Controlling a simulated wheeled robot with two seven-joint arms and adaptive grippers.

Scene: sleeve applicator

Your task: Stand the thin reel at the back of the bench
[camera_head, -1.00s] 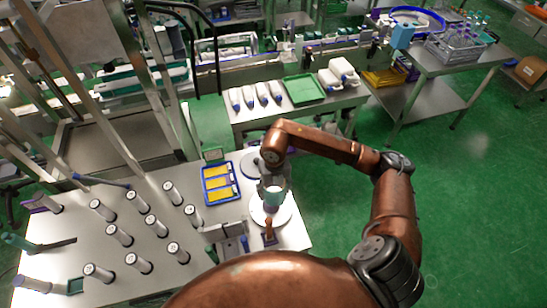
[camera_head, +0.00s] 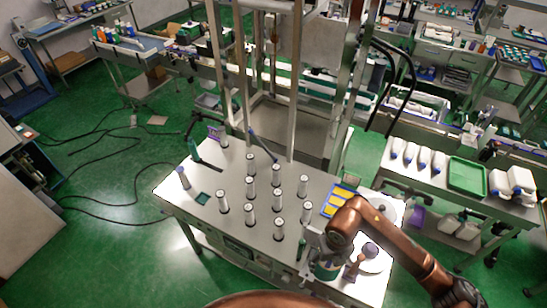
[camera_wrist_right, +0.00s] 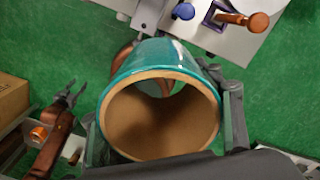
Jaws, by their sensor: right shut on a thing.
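My right gripper (camera_head: 328,250) is shut on a teal reel (camera_head: 326,271) at the near right of the bench (camera_head: 225,180). In the right wrist view the reel (camera_wrist_right: 165,62) is a glossy teal tube with a brown hollow core, its open end facing the camera. Grey fingers lie on both sides of it. Green floor shows around it there, so it is held off the bench. I cannot tell from its size whether it is the thin reel. A copper arm with spread dark fingers, seemingly my left gripper (camera_wrist_right: 69,94), shows at the left of that view, empty.
Several upright white cylinders (camera_head: 250,188) fill the middle of the bench. A blue tray with yellow blocks (camera_head: 340,199) and a white disc (camera_head: 376,262) are at the right. Metal posts (camera_head: 297,90) stand behind. A purple holder (camera_head: 216,134) is at the back left.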

